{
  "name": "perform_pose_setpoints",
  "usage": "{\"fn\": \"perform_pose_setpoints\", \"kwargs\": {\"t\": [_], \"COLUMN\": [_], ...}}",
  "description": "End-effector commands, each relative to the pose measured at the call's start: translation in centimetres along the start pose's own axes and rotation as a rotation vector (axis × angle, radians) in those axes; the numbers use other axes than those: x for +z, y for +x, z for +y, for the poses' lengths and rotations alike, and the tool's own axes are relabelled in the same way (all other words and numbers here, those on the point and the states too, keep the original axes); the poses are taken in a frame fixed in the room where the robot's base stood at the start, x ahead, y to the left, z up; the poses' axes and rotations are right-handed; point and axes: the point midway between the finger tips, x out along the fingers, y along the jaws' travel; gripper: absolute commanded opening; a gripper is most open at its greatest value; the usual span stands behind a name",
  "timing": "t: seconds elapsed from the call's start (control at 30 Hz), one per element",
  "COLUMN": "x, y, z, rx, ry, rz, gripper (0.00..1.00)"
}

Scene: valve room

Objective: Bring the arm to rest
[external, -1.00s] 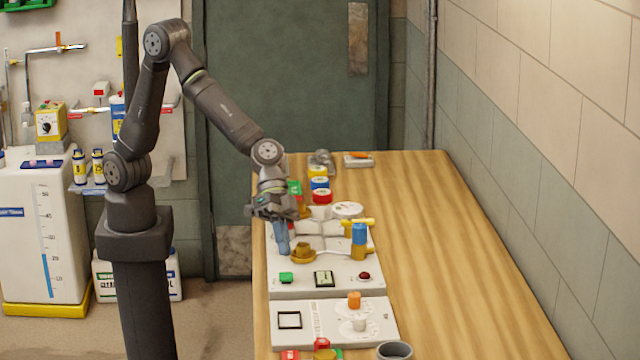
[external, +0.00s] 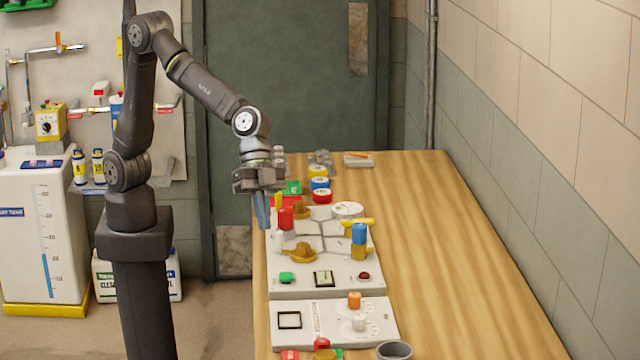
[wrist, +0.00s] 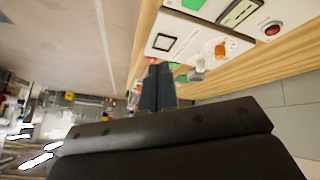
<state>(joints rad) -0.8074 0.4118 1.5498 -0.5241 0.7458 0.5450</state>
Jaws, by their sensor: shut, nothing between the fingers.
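My gripper (external: 262,212) hangs from my bent arm, pointing down, at the left edge of the wooden table. Its blue-grey fingers are closed together with nothing between them. They are in front of the left side of the white valve panel in the external view; whether they touch it I cannot tell. In the wrist view the shut fingers (wrist: 157,88) point toward the table edge and the panels.
The valve panel (external: 330,287) carries a red knob, yellow fittings and a blue-topped valve (external: 359,235). A smaller white panel (external: 378,325) and a grey cup (external: 394,351) stand nearer. The table's right side (external: 470,270) is clear. A white tank (external: 60,265) stands left.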

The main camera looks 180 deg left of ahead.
Motion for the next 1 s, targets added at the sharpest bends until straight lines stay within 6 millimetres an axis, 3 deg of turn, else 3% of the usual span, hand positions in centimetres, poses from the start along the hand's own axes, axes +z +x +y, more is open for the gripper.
{"fn": "perform_pose_setpoints", "kwargs": {"t": [0.37, 1.0], "x": [0.9, 0.7], "y": [-1.5, -5.9], "z": [1.4, 1.6], "rx": [-0.1, -0.339], "ry": [0.28, 0.697], "rz": [-0.125, -0.319], "gripper": [0.0, 0.0]}}
